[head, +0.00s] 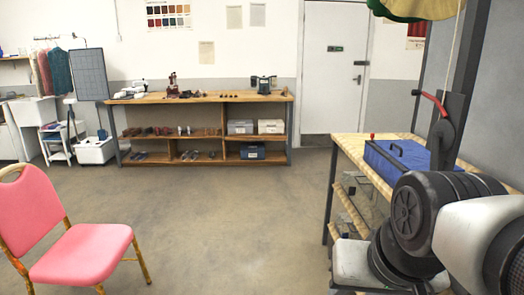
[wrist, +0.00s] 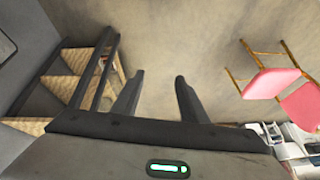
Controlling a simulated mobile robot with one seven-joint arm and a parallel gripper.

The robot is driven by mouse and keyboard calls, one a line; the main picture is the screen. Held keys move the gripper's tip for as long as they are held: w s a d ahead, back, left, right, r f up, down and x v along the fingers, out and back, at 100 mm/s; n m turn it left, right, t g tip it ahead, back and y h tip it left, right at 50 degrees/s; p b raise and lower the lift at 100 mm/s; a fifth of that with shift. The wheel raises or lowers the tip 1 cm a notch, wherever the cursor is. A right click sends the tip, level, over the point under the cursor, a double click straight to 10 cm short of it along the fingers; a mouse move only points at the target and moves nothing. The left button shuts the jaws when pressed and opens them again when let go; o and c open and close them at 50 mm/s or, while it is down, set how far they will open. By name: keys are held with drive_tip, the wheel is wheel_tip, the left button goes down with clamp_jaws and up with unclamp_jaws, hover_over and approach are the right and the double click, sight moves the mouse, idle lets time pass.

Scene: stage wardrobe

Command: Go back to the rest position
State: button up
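My gripper (wrist: 159,80) shows in the wrist view with its two dark fingers apart and nothing between them. Bare concrete floor lies behind the gap. In the head view, dark and white links of my arm fill the lower right, and I cannot make out the gripper there.
A workbench (head: 344,140) with a blue case (head: 397,160) stands at the right, close to my arm. A pink chair (head: 82,252) is at the lower left. A wooden shelf unit (head: 215,98) stands by the far wall, near a white door (head: 333,65). The middle floor is clear.

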wheel_tip(320, 180, up, 27)
drive_tip(key=s+n+p, duration=0.1)
drive_tip(key=p, duration=2.5)
drive_tip(key=shift+a+p, duration=0.25)
drive_tip(key=shift+p, duration=0.1)
drive_tip(key=shift+f, duration=0.1)
